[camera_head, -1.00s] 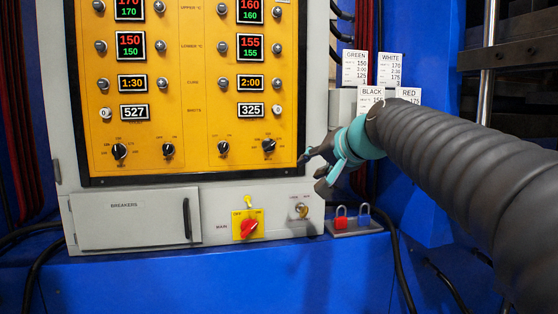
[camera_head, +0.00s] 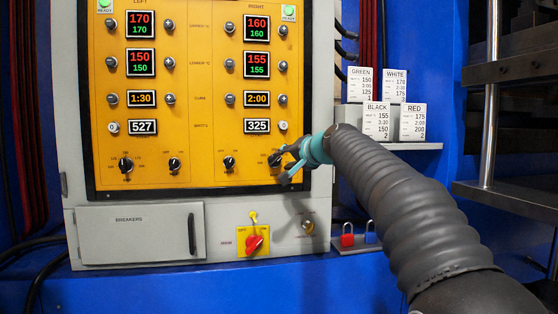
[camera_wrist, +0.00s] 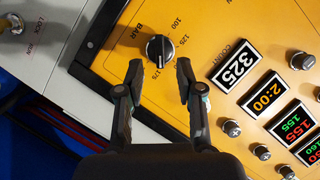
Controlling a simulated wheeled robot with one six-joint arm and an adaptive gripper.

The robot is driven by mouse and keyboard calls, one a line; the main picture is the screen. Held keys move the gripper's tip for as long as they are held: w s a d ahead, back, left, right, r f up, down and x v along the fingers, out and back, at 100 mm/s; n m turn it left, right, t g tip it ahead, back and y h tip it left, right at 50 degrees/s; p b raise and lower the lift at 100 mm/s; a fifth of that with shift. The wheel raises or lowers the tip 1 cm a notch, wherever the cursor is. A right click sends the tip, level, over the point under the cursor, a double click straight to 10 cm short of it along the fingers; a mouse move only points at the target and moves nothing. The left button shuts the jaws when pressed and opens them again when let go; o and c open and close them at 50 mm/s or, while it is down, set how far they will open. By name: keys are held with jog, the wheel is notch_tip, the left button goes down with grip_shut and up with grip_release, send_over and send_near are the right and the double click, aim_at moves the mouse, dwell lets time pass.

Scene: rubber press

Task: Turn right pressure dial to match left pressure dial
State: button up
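The right pressure dial (camera_head: 274,160) is a black knob on the yellow panel, partly hidden by my gripper in the head view. In the wrist view the dial (camera_wrist: 160,48) shows a pale line, the word BAR and numbers from 100 to 175 around it. My gripper (camera_wrist: 160,68) is open, its two fingertips on either side and just short of the knob. I see no contact. The left pressure dial (camera_head: 126,165) is a similar black knob at the panel's lower left, in clear view; its exact pointer reading is too small to tell.
A red main switch (camera_head: 254,243) and padlocks (camera_head: 347,236) are below. Recipe cards (camera_head: 378,121) stand on a shelf at right, near my arm. The panel's dark frame edge passes close to the dial.

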aim_at(277, 161)
jog(key=shift+p+x, duration=0.3)
jog(key=shift+x, duration=1.8)
grip_shut()
